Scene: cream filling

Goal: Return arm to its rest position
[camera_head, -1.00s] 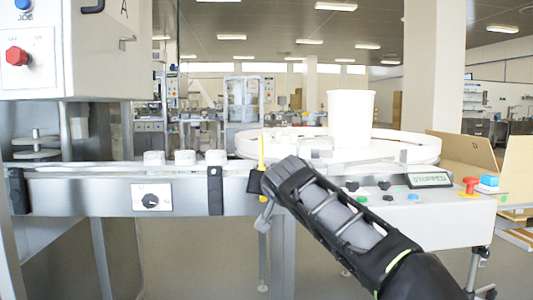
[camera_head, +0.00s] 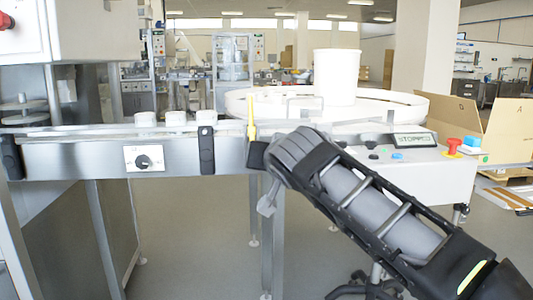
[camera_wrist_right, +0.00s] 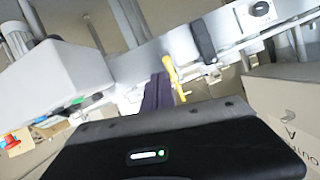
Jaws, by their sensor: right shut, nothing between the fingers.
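My right arm comes in from the lower right of the head view and bends near the middle. The black body of my right gripper partly shows past its bend, beside a yellow upright piece (camera_head: 251,119) on the conveyor. In the right wrist view the gripper's black body fills the bottom. The dark fingers of my right gripper (camera_wrist_right: 157,88) look together and empty, beside the same yellow piece (camera_wrist_right: 173,72). I cannot tell whether they touch it. My left gripper is not in view.
A conveyor (camera_head: 80,160) carries a few white containers (camera_head: 176,118). A round white table (camera_head: 395,103) with a white tub (camera_head: 336,76) stands behind my arm. A control panel (camera_head: 395,165) with buttons is at right. Cardboard boxes (camera_head: 450,118) stand beyond it. Floor is clear in front.

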